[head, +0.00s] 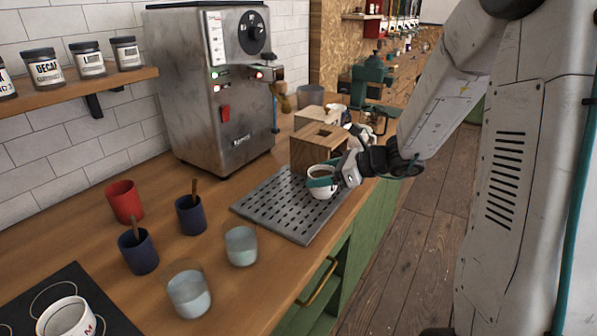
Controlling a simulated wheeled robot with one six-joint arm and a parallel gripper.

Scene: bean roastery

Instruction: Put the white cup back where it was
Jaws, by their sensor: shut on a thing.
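A white cup (321,190) is at the right end of the perforated metal drip tray (285,209). My gripper (323,176) reaches in from the right and is shut on this cup near its rim. The teal fingers cover part of the cup's upper wall. The cup looks upright; I cannot tell whether its base touches the tray. A second white cup (67,319), with a mark on its side, stands at the lower left on a black mat (108,317) with pale ring outlines. The frame edge cuts this cup off.
A wooden box (318,150) with a square hole stands right behind the held cup. A steel coffee machine (215,90) is behind the tray. A red cup (124,201), dark blue cups (191,216) and glasses (241,246) stand left of the tray. The counter's front edge is close.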

